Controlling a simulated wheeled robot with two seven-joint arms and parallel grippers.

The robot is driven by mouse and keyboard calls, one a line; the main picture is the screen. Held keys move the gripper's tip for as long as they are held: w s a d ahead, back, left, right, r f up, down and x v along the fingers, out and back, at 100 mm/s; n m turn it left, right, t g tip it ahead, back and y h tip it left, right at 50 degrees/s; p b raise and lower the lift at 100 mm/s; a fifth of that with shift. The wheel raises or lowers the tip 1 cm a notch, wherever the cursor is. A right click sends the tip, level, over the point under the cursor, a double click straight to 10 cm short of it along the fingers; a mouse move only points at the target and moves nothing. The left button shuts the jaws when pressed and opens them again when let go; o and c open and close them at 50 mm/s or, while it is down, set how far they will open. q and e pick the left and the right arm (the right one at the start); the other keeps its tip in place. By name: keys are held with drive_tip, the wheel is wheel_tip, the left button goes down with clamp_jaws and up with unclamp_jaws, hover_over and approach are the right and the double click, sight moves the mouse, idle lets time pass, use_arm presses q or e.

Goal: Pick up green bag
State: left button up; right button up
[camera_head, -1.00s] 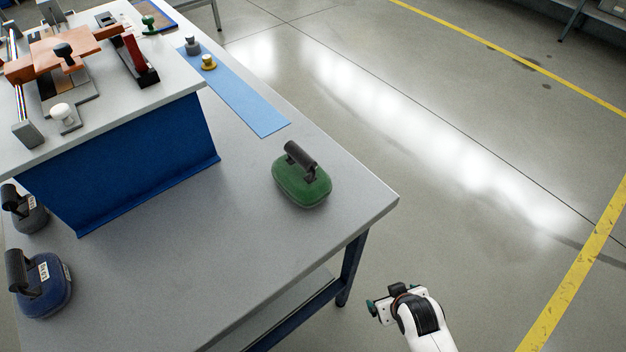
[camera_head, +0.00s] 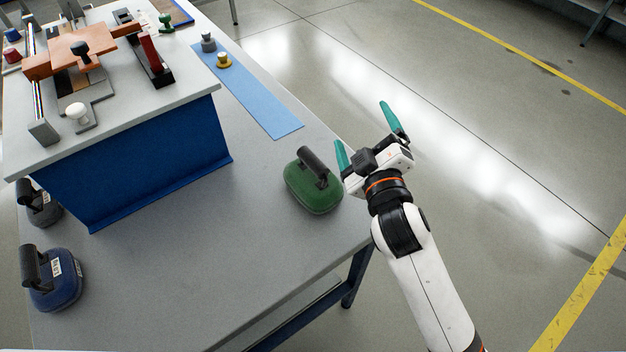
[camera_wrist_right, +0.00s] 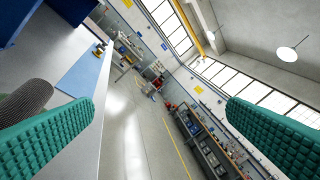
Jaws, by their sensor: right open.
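The green bag (camera_head: 313,186) sits on the grey table near its right edge, with a black handle standing up across its top. My right gripper (camera_head: 366,122) is just to the right of the bag, at the table's edge, with its teal fingers spread wide and nothing between them. The fingers point away toward the far side. In the right wrist view the open fingers (camera_wrist_right: 165,130) frame the room, and part of a dark handle (camera_wrist_right: 27,100) shows at the left edge behind one finger. My left gripper is not in view.
Two dark bags, one blue (camera_head: 50,279) and one grey (camera_head: 39,204), sit at the table's left. A raised stand (camera_head: 130,165) with fixtures on top fills the back left. A blue strip (camera_head: 258,98) lies behind the green bag. The table front (camera_head: 190,290) is clear.

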drive_tip(key=a+r+n+t+y, duration=0.2)
drive_tip(key=a+r+n+y, duration=0.7)
drive_tip(key=a+r+n, duration=0.15)
drive_tip(key=s+a+r+n+g+y, duration=0.2)
drive_tip(key=s+a+n+g+y, duration=0.4)
drive_tip(key=n+g, duration=0.55)
drive_tip(key=s+a+r+n+g+y, duration=0.1)
drive_tip(key=s+a+n+g+y, duration=0.15)
drive_tip(key=a+n+g, duration=0.95)
drive_tip(key=n+t+h, duration=0.4)
drive_tip(key=n+h, duration=1.1)
drive_tip(key=h, duration=0.6)
hover_over(313, 157)
wheel_tip(313, 157, down, 12)
drive_tip(key=f, duration=0.2)
drive_tip(key=f+p, duration=0.2)
drive_tip(key=f, duration=0.1)
drive_tip(key=shift+s+f, duration=0.35)
drive_tip(key=shift+f+p, duration=0.5)
drive_tip(key=shift+p, duration=0.05)
drive_tip(key=f, duration=0.1)
drive_tip(key=f+p, duration=0.1)
drive_tip(key=f, duration=0.1)
drive_tip(key=shift+w+f+p, duration=0.25)
drive_tip(key=shift+f+p, duration=0.05)
drive_tip(key=shift+p, duration=0.05)
drive_tip(key=shift+f, duration=0.5)
